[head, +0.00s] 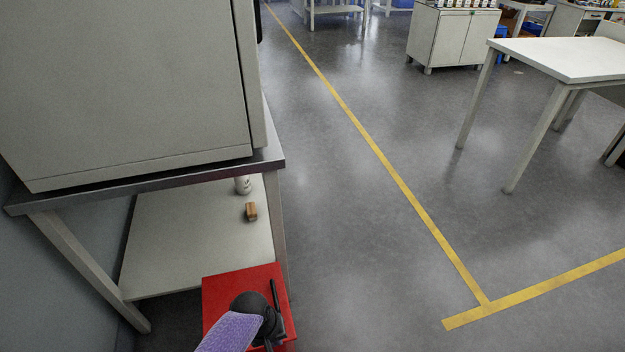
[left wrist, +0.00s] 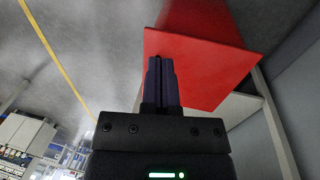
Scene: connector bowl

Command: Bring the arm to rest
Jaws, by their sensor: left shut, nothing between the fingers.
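My left gripper (left wrist: 161,62) shows in the left wrist view with its two dark fingers together and nothing between them. In the head view my left arm comes in at the bottom, with a purple sleeve-like link and a dark wrist, over a red panel (head: 222,290). The red panel also shows in the left wrist view (left wrist: 205,60), behind the fingertips. I cannot tell whether the gripper touches it. My right gripper is in neither view.
A large grey cabinet (head: 125,90) stands on a metal table (head: 273,158). A white table (head: 570,60) stands at the right. The floor (head: 350,250) between is clear, with yellow lines (head: 400,182).

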